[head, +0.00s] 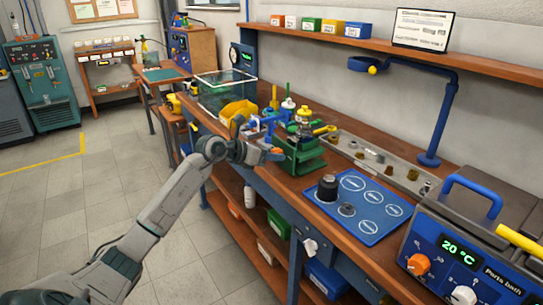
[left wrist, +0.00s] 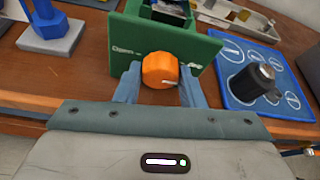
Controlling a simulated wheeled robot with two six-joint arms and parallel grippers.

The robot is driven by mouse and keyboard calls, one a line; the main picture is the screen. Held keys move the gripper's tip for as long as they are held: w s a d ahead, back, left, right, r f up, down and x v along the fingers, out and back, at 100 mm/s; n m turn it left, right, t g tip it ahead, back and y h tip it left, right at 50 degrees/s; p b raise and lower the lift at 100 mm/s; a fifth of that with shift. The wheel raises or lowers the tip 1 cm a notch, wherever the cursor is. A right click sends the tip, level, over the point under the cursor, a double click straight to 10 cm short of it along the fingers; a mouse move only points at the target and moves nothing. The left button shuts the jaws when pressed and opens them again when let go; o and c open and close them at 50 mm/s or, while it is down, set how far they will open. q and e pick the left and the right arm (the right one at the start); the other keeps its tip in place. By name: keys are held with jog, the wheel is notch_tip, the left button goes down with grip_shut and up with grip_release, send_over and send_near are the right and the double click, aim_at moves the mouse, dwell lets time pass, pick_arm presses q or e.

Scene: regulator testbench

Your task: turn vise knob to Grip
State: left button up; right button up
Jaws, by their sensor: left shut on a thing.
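The green vise (head: 301,163) stands at the front edge of the bench, and its front plate (left wrist: 194,45) fills the upper middle of the left wrist view. A pale mark shows at the knob's lower right. My left gripper (left wrist: 158,88) is shut on the knob, one finger on each side. It reaches the vise from the left in the head view (head: 264,153).
A blue mat (head: 371,228) with printed circles lies right of the vise, with a black cylinder (head: 327,188) on it. A yellow bin (head: 239,112) stands behind my gripper. A blue bath unit (head: 470,250) is at the right. The floor at left is clear.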

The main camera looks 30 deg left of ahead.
pick_arm(q)
jog(key=shift+f, duration=0.1)
jog(key=o, duration=1)
pick_arm(e)
jog(key=shift+f, duration=0.15)
pick_arm(q)
jog(key=shift+a, duration=0.1)
pick_arm(e)
jog(key=shift+w, duration=0.2)
pick_arm(q)
jog(key=shift+s+a, duration=0.15)
jog(key=shift+s, duration=0.15)
jog(key=shift+b+v, duration=1.3)
jog(key=shift+v, duration=3.75)
pick_arm(e)
notch_tip(320, 180, up, 8)
jog(key=w, duration=0.2)
jog(key=shift+w+a+r+t, duration=0.2)
jog(key=shift+w+a+t, duration=0.15)
jog(key=shift+t, duration=0.05)
